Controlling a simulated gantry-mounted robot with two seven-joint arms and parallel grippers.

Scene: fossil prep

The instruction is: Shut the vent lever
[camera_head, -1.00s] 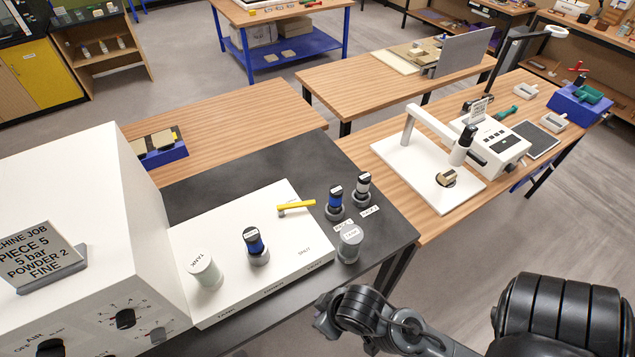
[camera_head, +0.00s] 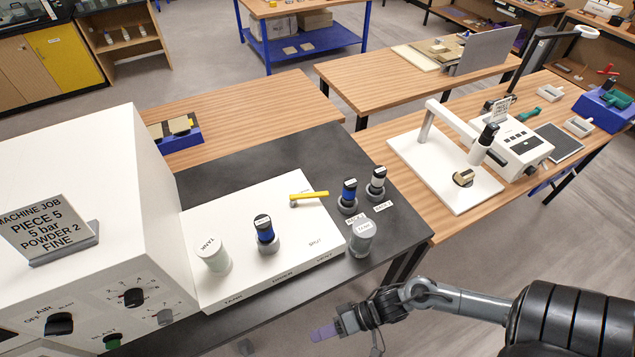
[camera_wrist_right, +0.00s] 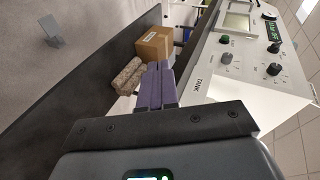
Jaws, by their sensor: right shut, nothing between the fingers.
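The yellow vent lever (camera_head: 309,196) lies on the far right part of the white panel (camera_head: 275,225), its handle pointing right. The word "SHUT" is printed on the panel in front of it, and "VENT" is on the panel's front edge. My right gripper (camera_head: 322,332) is in front of the dark table, well nearer to me than the lever, and apart from it. Its purple fingers are together and empty; they also show in the right wrist view (camera_wrist_right: 158,84). The lever cannot be made out in the wrist view. My left gripper is not in view.
A white jar (camera_head: 213,257) and a blue-banded bottle (camera_head: 265,235) stand on the panel. Two bottles and a grey-lidded canister (camera_head: 362,240) stand right of it. The white cabinet (camera_head: 90,190) rises at left. The wrist view shows a cardboard box (camera_wrist_right: 154,44) and a stone-like block (camera_wrist_right: 127,75).

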